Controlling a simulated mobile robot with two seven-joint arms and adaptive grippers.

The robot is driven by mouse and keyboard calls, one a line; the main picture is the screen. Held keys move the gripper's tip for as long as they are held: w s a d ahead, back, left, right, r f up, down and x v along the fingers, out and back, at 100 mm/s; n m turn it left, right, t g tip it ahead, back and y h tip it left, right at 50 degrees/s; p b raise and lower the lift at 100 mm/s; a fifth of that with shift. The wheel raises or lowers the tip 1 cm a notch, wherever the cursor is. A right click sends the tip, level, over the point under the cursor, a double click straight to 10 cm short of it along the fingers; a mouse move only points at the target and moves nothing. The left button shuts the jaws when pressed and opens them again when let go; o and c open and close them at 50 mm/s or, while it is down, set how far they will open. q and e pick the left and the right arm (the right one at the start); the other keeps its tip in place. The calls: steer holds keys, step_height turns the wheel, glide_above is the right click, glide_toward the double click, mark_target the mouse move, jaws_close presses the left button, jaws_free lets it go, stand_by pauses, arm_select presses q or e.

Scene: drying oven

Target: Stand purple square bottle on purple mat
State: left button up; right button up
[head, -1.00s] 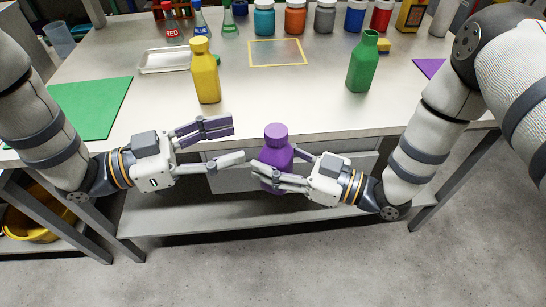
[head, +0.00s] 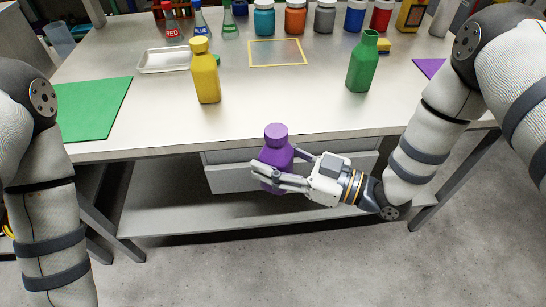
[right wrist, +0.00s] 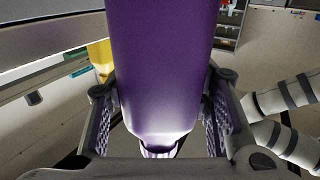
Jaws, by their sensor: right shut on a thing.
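The purple square bottle (head: 273,157) is upright in my right gripper (head: 285,172), in front of the table's front edge. My right gripper is shut on its body, with a finger on each side. In the right wrist view the purple bottle (right wrist: 155,70) fills the middle between the fingers. The purple mat (head: 429,67) lies on the table at the right, mostly hidden behind my right arm. My left arm is at the left edge of the head view and its gripper is out of the picture.
A green bottle (head: 362,62) and a yellow bottle (head: 205,72) stand on the table (head: 285,104). A green mat (head: 92,108) lies at the left. A metal tray (head: 164,60), a yellow-framed square (head: 277,52) and several jars are farther back. The table's front middle is clear.

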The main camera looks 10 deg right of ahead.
arm_select(q)
steer(key=shift+s+a+r+n+g+y, duration=0.1)
steer(key=shift+s+a+g+y, duration=0.1)
steer(key=shift+s, duration=0.4)
steer(key=shift+s+a+r+n+g+y, duration=0.1)
steer(key=shift+s+g, duration=0.1)
steer(key=shift+s, duration=0.45)
steer(key=shift+s+a+n+g+y, duration=0.1)
steer(key=shift+s+a+g, duration=0.1)
steer(key=shift+s, duration=0.4)
